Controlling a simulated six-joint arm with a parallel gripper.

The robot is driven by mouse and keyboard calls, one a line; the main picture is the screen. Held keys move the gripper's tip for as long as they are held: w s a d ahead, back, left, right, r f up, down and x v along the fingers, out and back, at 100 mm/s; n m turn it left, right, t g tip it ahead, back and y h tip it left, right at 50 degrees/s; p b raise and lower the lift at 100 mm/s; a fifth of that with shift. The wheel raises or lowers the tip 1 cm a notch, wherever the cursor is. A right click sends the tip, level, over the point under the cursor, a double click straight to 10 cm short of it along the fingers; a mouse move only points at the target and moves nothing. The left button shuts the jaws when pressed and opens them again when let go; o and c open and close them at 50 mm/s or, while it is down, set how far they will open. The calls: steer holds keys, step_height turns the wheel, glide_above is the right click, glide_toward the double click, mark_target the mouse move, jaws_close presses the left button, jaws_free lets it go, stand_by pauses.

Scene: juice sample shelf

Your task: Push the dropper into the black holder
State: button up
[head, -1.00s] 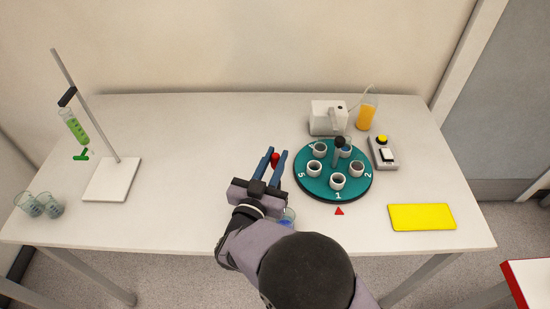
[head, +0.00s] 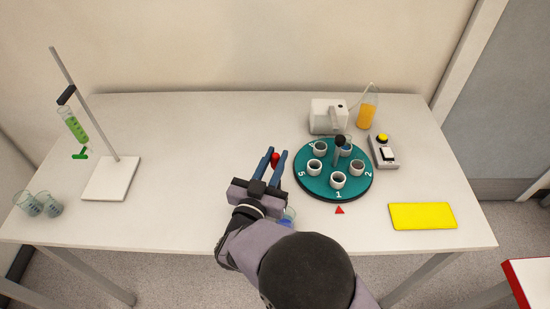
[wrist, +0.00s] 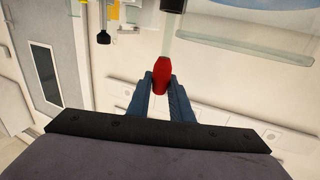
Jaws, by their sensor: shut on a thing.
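The dropper's red bulb (wrist: 161,75) is between my gripper's blue fingers (wrist: 158,98) in the wrist view. My gripper is shut on it. A pale, clear tube (wrist: 167,45) runs up from the bulb towards a black piece (wrist: 173,5), cut off by the top edge. I cannot tell whether that piece is the black holder, or whether tube and piece touch. In the head view my gripper (head: 272,162) is over the table left of the turntable, and the red bulb (head: 275,160) shows between its fingertips. The dropper's tip is hidden there.
A teal turntable (head: 319,185) carries several white cups and a black-topped post (head: 340,141). A blue-filled beaker (head: 287,217) is beside my wrist. A stand (head: 110,181) with a green-filled tube and two beakers are left. A yellow pad (head: 422,216) lies right. The centre-left table is clear.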

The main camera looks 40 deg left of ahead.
steer(key=shift+f+b, duration=1.15)
steer(key=shift+f, duration=0.3)
steer(key=o, duration=0.8)
